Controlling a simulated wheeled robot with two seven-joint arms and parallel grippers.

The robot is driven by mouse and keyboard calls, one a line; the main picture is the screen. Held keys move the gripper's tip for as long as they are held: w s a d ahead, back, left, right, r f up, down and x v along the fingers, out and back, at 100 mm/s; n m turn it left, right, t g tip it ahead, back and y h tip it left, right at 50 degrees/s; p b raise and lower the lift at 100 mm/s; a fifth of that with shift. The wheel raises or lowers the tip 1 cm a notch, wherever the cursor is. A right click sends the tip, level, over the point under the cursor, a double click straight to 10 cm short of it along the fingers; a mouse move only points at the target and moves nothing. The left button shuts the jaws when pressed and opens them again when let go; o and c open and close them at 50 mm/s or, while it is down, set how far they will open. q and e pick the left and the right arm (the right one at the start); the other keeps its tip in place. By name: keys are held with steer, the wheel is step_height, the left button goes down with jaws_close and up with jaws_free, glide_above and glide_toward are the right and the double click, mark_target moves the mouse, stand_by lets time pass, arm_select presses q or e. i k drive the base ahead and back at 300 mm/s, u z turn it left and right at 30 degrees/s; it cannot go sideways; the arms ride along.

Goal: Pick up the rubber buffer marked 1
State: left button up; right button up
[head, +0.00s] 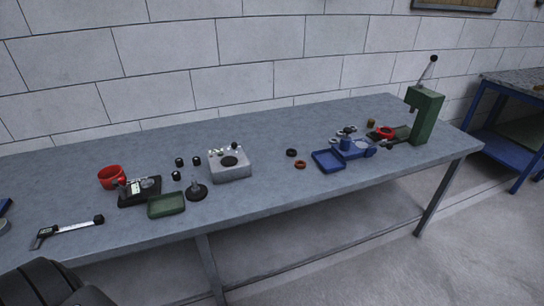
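Three small black cylinders with pale tops, which look like the rubber buffers, stand on the grey workbench (270,195) left of a grey metal block. One is at the back left (179,162), one at the back right (196,161) and one nearer the front (176,175). Their marks are too small to read, so I cannot tell which is marked 1. Neither of my grippers shows in the head view. A dark rounded shape fills the bottom left corner.
Around the cylinders are a red cup (112,177), a black gauge stand (139,191), a green tray (166,205), a black round base with a post (196,192) and the grey block (231,165). A caliper (68,230) lies left. A blue tray (328,161) and green press (426,115) stand right.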

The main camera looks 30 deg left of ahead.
mark_target(196, 161)
steer(key=z, duration=0.5)
steer(key=i, duration=1.7)
steer(key=u, duration=1.45)
